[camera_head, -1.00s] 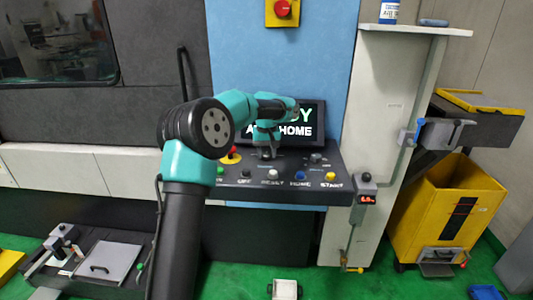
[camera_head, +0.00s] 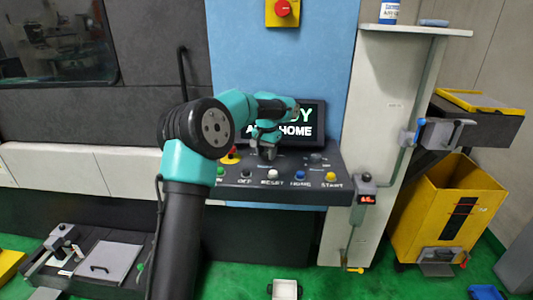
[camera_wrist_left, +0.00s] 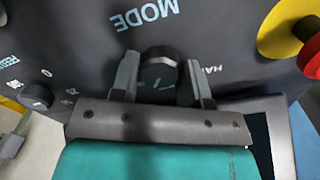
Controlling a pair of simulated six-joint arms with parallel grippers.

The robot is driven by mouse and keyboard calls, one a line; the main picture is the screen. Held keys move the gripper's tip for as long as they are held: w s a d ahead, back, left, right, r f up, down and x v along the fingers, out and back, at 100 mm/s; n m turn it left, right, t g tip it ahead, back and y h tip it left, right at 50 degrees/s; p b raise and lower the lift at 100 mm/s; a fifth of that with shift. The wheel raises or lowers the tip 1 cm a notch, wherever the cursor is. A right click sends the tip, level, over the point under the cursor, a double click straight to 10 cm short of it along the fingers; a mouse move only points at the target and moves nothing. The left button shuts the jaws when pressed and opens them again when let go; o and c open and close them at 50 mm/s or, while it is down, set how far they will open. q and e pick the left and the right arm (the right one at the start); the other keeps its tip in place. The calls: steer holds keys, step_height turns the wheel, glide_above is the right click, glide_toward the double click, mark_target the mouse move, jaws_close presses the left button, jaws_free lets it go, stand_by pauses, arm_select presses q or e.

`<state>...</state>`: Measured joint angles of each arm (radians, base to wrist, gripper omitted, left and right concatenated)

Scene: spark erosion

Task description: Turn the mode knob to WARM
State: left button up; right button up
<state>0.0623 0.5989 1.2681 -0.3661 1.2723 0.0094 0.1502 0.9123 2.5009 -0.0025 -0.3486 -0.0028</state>
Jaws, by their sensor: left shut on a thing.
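The mode knob (camera_wrist_left: 160,76) is a dark round knob on the black control panel (camera_wrist_left: 75,30), with the word MODE printed beside it, upside down in the left wrist view. A faint pale mark shows on the knob face. My left gripper (camera_wrist_left: 162,70) is shut on the knob, one finger on each side. A partly covered label starting "HA" is at the right of the knob; I cannot see a WARM label. In the head view my left gripper (camera_head: 266,151) is at the panel and hides the knob. My right gripper is not in view.
A red and yellow emergency stop (camera_wrist_left: 300,38) sits close to the knob. A smaller dark knob (camera_wrist_left: 37,97) is on the other side. A row of buttons, including the white RESET button (camera_head: 272,174), lines the panel front. A screen (camera_head: 308,122) stands behind.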

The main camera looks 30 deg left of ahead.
mark_target(267, 153)
arm_select(q)
steer(key=shift+m, duration=0.8)
steer(key=o, duration=0.9)
steer(key=shift+o, duration=0.2)
step_height(267, 153, up, 17)
steer(key=shift+r, duration=0.2)
stand_by(0.3)
